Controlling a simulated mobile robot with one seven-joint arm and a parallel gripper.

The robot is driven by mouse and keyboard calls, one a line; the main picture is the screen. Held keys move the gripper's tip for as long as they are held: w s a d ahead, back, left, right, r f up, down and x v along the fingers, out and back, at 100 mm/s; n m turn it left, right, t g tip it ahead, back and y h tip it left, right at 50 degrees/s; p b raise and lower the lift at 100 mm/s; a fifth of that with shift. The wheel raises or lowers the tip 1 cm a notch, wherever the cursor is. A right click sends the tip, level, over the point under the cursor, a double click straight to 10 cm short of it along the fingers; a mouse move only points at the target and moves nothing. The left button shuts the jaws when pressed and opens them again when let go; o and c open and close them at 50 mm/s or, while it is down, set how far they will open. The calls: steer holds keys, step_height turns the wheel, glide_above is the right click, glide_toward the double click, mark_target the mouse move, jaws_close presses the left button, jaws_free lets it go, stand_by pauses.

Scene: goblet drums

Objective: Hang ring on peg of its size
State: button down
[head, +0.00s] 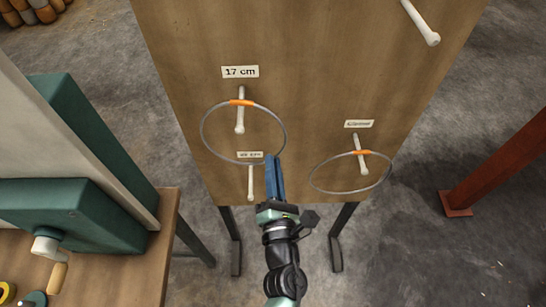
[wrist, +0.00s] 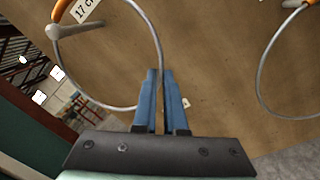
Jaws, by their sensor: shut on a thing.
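A thin grey ring (head: 203,122) with an orange band is up against the wooden board at the peg (head: 240,122) under the "17 cm" label (head: 240,72). Its orange band crosses that peg, and the peg's tip shows below the band. I cannot tell for sure whether the ring's weight rests on the peg. My gripper (head: 273,162) is shut on the ring's lower right edge. In the wrist view the ring (wrist: 75,88) runs between the blue fingers (wrist: 160,75), and the peg (wrist: 62,32) shows beside the orange band.
A bare peg (head: 250,185) is just left of my gripper, and another (head: 428,34) is at upper right. A green machine (head: 70,215) stands on a bench at left.

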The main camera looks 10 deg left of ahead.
steer(key=v, duration=0.6)
steer(key=shift+s+r, duration=0.2)
steer(key=shift+s, duration=0.05)
stand_by(0.3)
steer(key=w+a+f+n+y+b, duration=0.1)
steer(key=w+a+n+y+b, duration=0.1)
steer(key=w+b, duration=0.3)
steer(key=w+y, duration=0.1)
steer(key=w, duration=0.3)
steer(key=shift+w+f, duration=0.35)
stand_by(0.6)
steer(key=shift+a, duration=0.1)
stand_by(0.4)
steer(key=c, duration=0.9)
jaws_free()
